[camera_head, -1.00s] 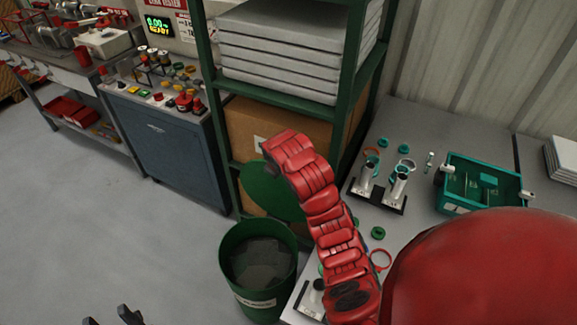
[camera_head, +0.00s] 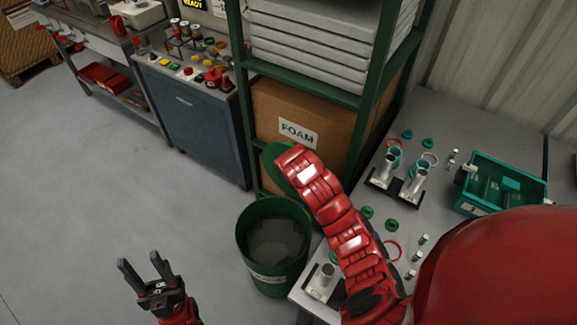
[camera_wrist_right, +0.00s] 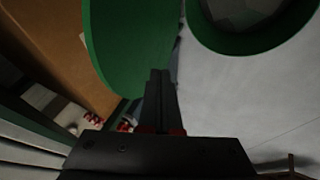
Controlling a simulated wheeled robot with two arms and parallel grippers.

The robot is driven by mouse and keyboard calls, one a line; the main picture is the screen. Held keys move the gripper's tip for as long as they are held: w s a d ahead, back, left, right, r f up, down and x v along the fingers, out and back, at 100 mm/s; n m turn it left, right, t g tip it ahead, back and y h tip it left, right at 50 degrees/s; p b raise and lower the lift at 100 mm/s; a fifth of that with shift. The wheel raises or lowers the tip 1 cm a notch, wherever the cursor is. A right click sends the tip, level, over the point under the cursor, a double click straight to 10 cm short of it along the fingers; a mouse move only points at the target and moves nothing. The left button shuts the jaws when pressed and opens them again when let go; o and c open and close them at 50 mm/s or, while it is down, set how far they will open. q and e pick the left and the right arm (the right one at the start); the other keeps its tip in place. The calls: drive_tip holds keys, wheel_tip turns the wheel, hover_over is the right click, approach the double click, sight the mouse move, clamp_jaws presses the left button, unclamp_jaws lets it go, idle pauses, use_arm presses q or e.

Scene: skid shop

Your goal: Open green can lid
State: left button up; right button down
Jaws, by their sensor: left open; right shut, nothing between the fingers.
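The green can (camera_head: 273,272) stands on the floor with its mouth uncovered and dark grey scrap inside. Its green lid (camera_head: 272,165) stands raised at the back of the can, partly hidden by my right arm in the head view. In the right wrist view the lid (camera_wrist_right: 128,45) is at upper left and the can's rim (camera_wrist_right: 262,46) at upper right. My right gripper (camera_wrist_right: 160,74) is shut and empty, its tips beside the lid's edge; contact cannot be told. My left gripper (camera_head: 139,260) is open and empty, left of the can over the floor.
A green shelf rack holds a cardboard foam box (camera_head: 290,110) and grey slabs (camera_head: 320,45) behind the can. A worktable (camera_head: 440,125) with a teal tray (camera_head: 500,185) and metal cylinders is at right. A blue cabinet (camera_head: 195,120) is at left. The floor at left is clear.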

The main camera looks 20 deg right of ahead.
drive_tip(key=shift+w+d+f, duration=0.1)
drive_tip(key=shift+w+f, duration=0.3)
drive_tip(key=shift+f, duration=0.15)
